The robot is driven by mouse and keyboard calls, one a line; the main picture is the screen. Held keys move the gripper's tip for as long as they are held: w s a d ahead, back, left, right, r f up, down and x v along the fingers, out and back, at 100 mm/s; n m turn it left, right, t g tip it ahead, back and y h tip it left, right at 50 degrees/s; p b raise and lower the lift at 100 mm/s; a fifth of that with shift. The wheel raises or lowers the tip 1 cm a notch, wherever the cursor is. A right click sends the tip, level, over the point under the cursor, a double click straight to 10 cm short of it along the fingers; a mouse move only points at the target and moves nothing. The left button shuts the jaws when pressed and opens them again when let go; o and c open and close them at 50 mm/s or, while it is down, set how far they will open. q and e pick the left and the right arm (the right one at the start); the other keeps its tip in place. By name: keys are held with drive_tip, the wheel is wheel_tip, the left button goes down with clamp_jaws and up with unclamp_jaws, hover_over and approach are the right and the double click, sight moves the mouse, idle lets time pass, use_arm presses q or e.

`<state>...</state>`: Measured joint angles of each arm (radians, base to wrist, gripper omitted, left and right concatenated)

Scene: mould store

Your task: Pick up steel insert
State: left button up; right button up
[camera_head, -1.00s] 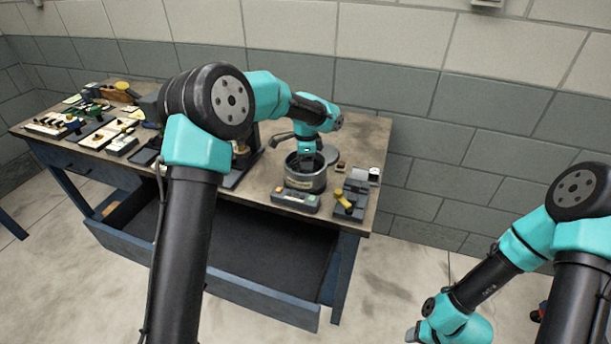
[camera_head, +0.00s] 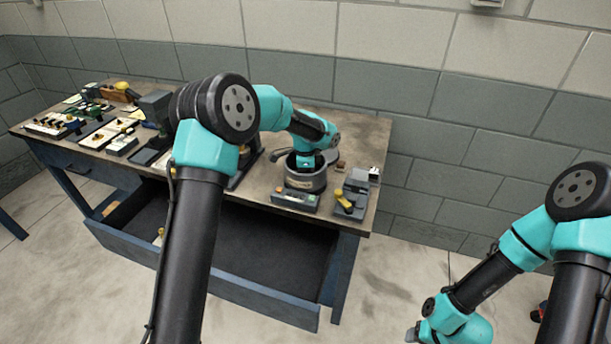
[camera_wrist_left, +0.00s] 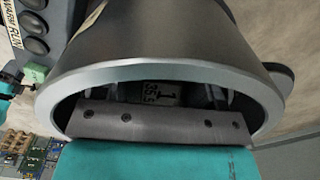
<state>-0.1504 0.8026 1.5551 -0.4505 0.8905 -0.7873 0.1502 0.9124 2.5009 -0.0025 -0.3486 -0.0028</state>
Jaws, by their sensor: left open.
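A round grey metal pot (camera_head: 306,180) stands near the right end of the workbench, and its wide rim (camera_wrist_left: 165,68) fills the left wrist view. My left gripper (camera_wrist_left: 168,95) points down into the pot, its fingers apart. A small block with a pale, marked face (camera_wrist_left: 161,93) lies inside the pot, between the fingers in that view; it may be the steel insert, but I cannot tell. I see no contact with it. The pot wall hides the fingers in the head view. My right gripper (camera_head: 412,334) is at the bottom edge of the head view, its jaws unclear.
A grey device with buttons (camera_head: 296,200) sits at the pot's front, and a grey device with a yellow part (camera_head: 346,203) is to its right. An open, mostly empty drawer (camera_head: 265,247) is below the worktop. Trays and tools (camera_head: 95,128) crowd the bench's left side.

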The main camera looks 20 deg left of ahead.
idle(0.3)
use_arm(q)
drive_tip(key=c, duration=1.2)
